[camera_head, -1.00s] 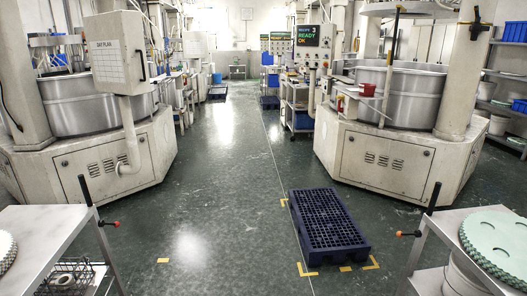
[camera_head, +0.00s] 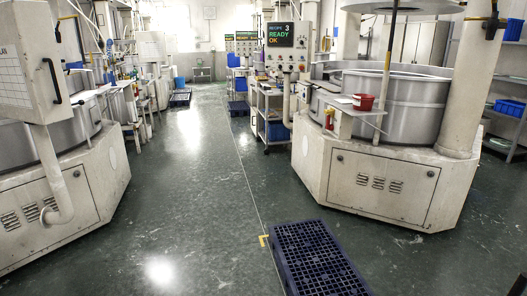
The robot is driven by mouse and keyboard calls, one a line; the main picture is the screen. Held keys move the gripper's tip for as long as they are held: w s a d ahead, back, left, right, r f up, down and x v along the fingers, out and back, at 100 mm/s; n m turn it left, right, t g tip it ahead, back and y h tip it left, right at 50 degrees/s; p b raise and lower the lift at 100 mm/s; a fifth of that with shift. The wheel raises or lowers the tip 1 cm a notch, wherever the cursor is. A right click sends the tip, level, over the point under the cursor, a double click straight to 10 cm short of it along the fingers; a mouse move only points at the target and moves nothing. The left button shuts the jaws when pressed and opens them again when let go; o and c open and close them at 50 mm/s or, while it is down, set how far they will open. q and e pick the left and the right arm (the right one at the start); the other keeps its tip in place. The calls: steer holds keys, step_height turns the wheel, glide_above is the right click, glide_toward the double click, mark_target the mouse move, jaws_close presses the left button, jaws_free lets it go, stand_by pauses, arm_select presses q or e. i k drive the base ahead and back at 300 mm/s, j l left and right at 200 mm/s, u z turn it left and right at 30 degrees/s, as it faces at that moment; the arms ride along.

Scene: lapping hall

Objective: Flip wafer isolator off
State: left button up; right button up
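I cannot make out a wafer isolator switch with certainty in this view. A control panel (camera_head: 280,62) with a lit screen reading "RECIPE 3 READY OK" stands at the upper middle, with small buttons below the screen that are too small to tell apart. A grey-white cabinet (camera_head: 22,65) with a black handle hangs over the left machine. Neither of my grippers is in view.
A lapping machine (camera_head: 385,180) with a steel tub stands at right, with a red cup (camera_head: 363,102) on its side shelf. Another machine (camera_head: 80,195) stands at left. A dark blue pallet (camera_head: 318,262) lies at the front. The green floor aisle (camera_head: 190,200) between them is clear.

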mark_target(330, 127)
steer(key=i+z, duration=0.25)
steer(key=i, duration=0.3)
steer(key=i+z, duration=0.2)
steer(key=i, duration=0.35)
steer(key=i+j+z, duration=0.25)
steer(key=i, duration=0.3)
steer(key=i+j, duration=1.7)
steer(key=i, duration=0.25)
steer(key=l+z, duration=0.05)
steer(key=l, duration=0.05)
